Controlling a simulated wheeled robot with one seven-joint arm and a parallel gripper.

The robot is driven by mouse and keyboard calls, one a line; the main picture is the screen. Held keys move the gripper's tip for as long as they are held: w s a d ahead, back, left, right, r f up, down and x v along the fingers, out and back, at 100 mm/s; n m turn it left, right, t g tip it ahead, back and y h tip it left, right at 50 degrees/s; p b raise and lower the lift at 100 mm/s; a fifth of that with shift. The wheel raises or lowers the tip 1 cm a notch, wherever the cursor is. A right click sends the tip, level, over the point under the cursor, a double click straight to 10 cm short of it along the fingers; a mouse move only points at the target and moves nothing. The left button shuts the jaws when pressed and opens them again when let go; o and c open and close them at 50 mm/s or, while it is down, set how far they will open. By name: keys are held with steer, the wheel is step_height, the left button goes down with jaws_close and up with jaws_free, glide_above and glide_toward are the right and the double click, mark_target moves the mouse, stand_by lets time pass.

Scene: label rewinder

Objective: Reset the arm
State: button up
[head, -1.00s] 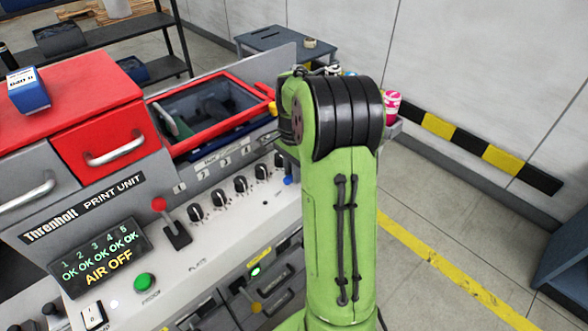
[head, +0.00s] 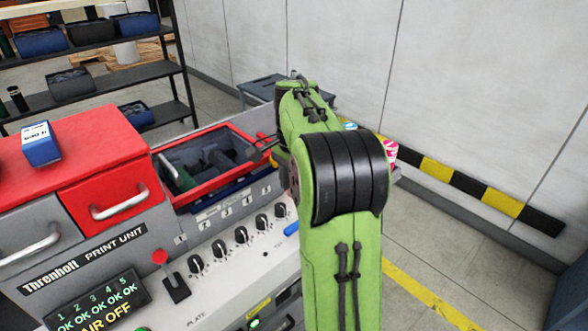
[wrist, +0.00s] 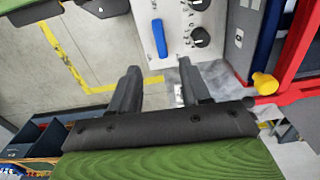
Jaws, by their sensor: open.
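My green arm stands at the centre right of the head view, beside the print unit (head: 200,310). My gripper shows in the wrist view (wrist: 160,82) with its two dark fingers apart and nothing between them. A blue handle-like part (wrist: 159,38) lies on the panel beyond the fingers in the wrist view, and also shows in the head view (head: 291,229).
The panel carries a row of black knobs (head: 241,234) and a red-topped lever (head: 160,257). A blue box (head: 41,146) sits on the red top. A pink-and-white roll (head: 391,150) is behind my arm. Clear floor (head: 440,235) lies to the right.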

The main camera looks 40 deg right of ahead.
steer(key=shift+r, duration=1.85)
steer(key=s+a+r+n+t+h, duration=0.1)
steer(key=s+a+n+t, duration=0.1)
steer(key=s+a+n, duration=0.4)
steer(key=s+a+r+n+t, duration=0.1)
steer(key=s+a+r+n, duration=0.2)
steer(key=a, duration=0.6)
steer(key=s+a+f+n+t+y, duration=0.1)
steer(key=s+a+f+n+t, duration=0.1)
steer(key=s+a+f+n, duration=0.4)
steer(key=s+n, duration=0.2)
steer(key=s, duration=0.1)
steer(key=shift+a+f+n+t, duration=0.25)
steer(key=shift+f+n+t, duration=0.05)
steer(key=shift+n, duration=0.1)
